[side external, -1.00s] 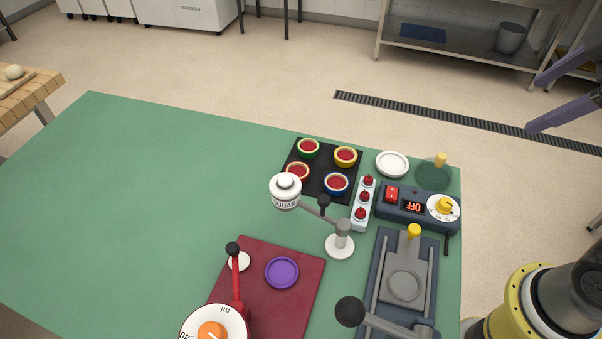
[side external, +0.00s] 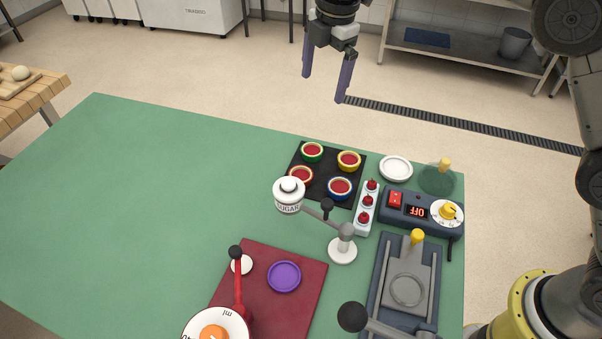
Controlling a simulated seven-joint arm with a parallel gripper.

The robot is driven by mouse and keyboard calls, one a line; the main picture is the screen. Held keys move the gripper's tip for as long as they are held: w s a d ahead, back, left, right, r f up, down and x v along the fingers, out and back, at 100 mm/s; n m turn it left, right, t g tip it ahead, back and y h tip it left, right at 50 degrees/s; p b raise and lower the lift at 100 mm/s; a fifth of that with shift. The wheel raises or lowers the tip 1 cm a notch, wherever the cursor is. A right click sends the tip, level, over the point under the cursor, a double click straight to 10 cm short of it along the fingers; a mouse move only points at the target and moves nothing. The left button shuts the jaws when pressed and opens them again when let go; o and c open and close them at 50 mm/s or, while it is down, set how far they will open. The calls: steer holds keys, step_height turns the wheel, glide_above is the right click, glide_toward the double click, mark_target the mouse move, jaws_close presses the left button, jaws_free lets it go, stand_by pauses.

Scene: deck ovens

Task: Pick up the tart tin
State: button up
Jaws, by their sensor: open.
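My gripper (side external: 323,88) is open and empty, high at the top centre of the side external view, with its two purple fingers pointing down. I cannot tell for sure which thing is the tart tin. A shallow purple round dish (side external: 284,276) lies on the dark red board (side external: 300,308). A small white round dish (side external: 396,168) lies at the back right of the green table. Several round cups with red filling, with green, yellow, blue and pale red rims, stand on a black tray (side external: 318,193). The gripper is apart from all of these.
A white sugar jar (side external: 289,197) sits on an arm above a round stand (side external: 342,250). A dial with a red lever (side external: 237,285), a white strip with red knobs (side external: 366,210), a control box (side external: 420,212) and a grey press (side external: 405,285) crowd the right. The table's left (side external: 130,200) is clear.

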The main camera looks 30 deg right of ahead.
steer(key=g, duration=0.2)
glide_above(301, 179)
step_height(301, 179, down, 10)
steer(key=shift+n+h, duration=0.3)
steer(key=shift+n, duration=0.1)
steer(key=f, duration=0.7)
steer(key=shift+w+d+f, duration=0.2)
steer(key=shift+w+f, duration=0.05)
steer(key=shift+w, duration=0.05)
steer(key=shift+s+a+f, duration=0.15)
steer(key=shift+s+f, duration=0.05)
steer(key=shift+f, duration=1.15)
steer(key=shift+s+a+f, duration=0.1)
steer(key=shift+s+f, duration=0.05)
steer(key=shift+f, duration=1.2)
steer(key=c, duration=1.4)
